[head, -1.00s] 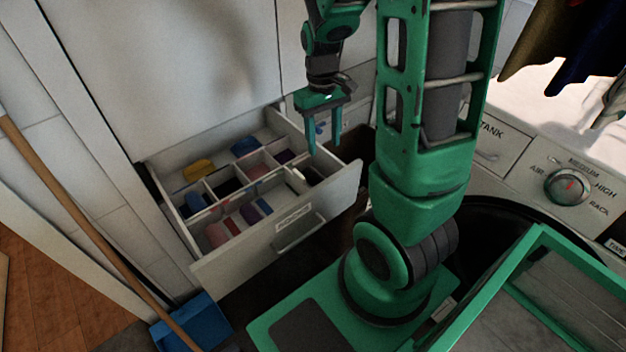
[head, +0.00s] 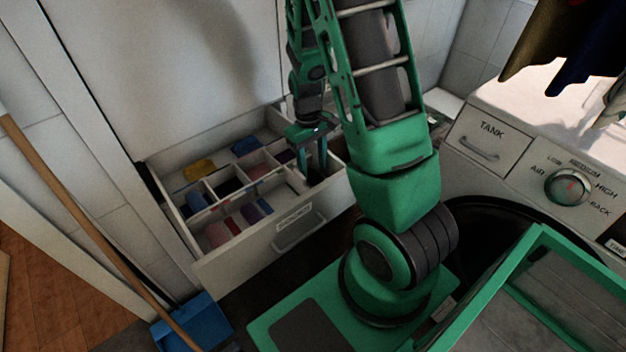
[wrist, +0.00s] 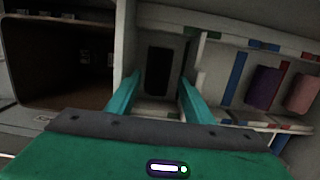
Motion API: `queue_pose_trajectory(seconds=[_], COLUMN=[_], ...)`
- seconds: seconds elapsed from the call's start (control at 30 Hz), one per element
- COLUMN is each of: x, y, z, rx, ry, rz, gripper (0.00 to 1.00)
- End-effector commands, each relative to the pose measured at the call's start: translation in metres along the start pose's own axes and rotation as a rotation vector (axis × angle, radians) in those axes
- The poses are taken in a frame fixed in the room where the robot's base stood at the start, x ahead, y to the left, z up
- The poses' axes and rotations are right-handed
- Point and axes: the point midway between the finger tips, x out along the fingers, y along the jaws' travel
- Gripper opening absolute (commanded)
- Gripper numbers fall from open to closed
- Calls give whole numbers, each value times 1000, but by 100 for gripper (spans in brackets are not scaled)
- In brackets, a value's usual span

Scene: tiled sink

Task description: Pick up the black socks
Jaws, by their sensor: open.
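The black socks (wrist: 158,72) are a dark, folded, upright-looking bundle in a narrow compartment of the open drawer, seen in the wrist view. In the head view they show as a dark patch (head: 316,178) in the compartment near the drawer's right end. My gripper (wrist: 160,78) is open, with one teal finger on each side of the socks in the wrist view. In the head view my gripper (head: 313,168) points down into that compartment. I cannot tell whether the fingers touch the socks or how deep they reach.
The white drawer (head: 205,268) is pulled out and split by thin dividers. Other folded items lie in it: yellow (head: 199,169), blue (head: 246,146), dark (head: 228,187), and pink and purple ones. A broom handle (head: 85,225) and blue dustpan (head: 192,322) stand at left.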

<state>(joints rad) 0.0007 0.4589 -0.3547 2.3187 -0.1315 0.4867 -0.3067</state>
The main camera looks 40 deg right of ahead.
Motion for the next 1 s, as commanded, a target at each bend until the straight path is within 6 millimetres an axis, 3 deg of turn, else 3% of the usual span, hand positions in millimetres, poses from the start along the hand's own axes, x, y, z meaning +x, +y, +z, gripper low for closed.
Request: queue_pose_trajectory(seconds=[0.4, 0.7, 0.73, 0.83, 1.0], x=[48, 52, 52, 52, 52], y=[0, 0, 0, 0, 0], z=[1, 0, 0, 0, 0], rx=[1, 1, 1, 0, 0], ry=[-3, -1, -1, -1, -1], rz=[0, 0, 0, 0, 0], gripper=[47, 47, 45, 22, 22])
